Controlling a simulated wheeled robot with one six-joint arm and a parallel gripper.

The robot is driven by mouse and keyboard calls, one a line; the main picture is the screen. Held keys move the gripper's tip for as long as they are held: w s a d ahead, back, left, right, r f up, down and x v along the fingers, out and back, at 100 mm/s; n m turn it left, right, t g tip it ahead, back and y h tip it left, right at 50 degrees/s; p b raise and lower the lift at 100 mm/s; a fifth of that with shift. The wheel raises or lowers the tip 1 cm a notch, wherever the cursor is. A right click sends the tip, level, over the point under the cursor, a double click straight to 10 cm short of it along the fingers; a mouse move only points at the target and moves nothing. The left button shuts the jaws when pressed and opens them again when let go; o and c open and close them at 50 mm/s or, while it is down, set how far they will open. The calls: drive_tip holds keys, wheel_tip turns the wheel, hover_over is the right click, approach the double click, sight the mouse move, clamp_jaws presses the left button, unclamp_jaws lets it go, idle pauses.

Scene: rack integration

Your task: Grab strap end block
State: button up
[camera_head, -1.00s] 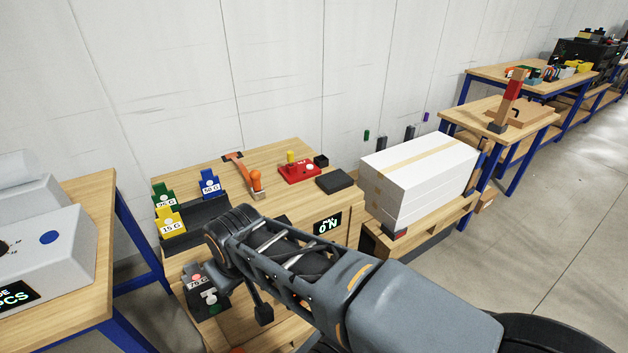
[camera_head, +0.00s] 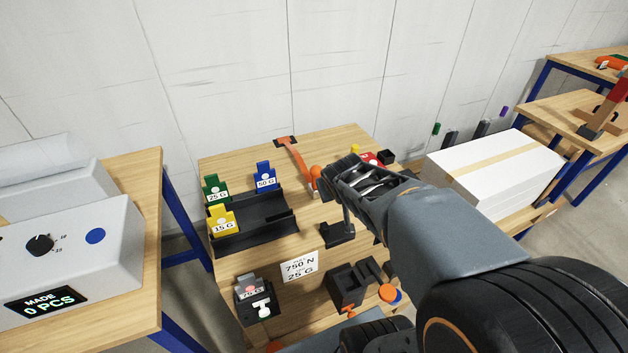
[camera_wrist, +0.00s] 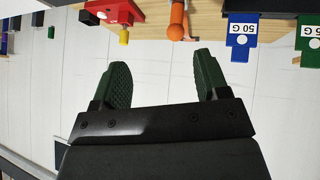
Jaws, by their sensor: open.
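An orange strap (camera_head: 297,160) lies on the wooden bench, with a dark piece (camera_head: 286,142) at its far end. Its near end meets an orange rounded knob (camera_head: 315,172); which part is the strap end block I cannot tell for sure. In the wrist view, an orange knob (camera_wrist: 178,20) shows at the top, beyond the fingers. My gripper (camera_wrist: 155,72) is open and empty, its two green fingers apart. It is clear of the knob and touches nothing visible. In the head view my arm hides part of the bench to the knob's right.
Green (camera_head: 216,188), yellow (camera_head: 222,218) and blue (camera_head: 265,177) weight blocks stand at a black tray (camera_head: 255,228) left of the strap. A red block with a yellow button (camera_wrist: 120,14) is nearby. A white box (camera_head: 495,170) stands right. A grey machine (camera_head: 70,250) stands left.

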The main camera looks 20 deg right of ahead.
drive_tip(key=w+d+f+n+t, duration=0.1)
drive_tip(key=w+d+t, duration=0.2)
drive_tip(key=w+d, duration=0.3)
drive_tip(key=n+t+y, duration=0.2)
drive_tip(key=n+y, duration=0.1)
drive_tip(key=y, duration=0.4)
approach(320, 171)
drive_tip(key=x, duration=0.6)
drive_tip(key=shift+s+a+f, duration=0.1)
drive_tip(key=shift+a+f, duration=0.05)
drive_tip(key=shift+x, duration=3)
drive_tip(key=shift+r, duration=0.25)
drive_tip(key=shift+t, duration=0.3)
clamp_jaws()
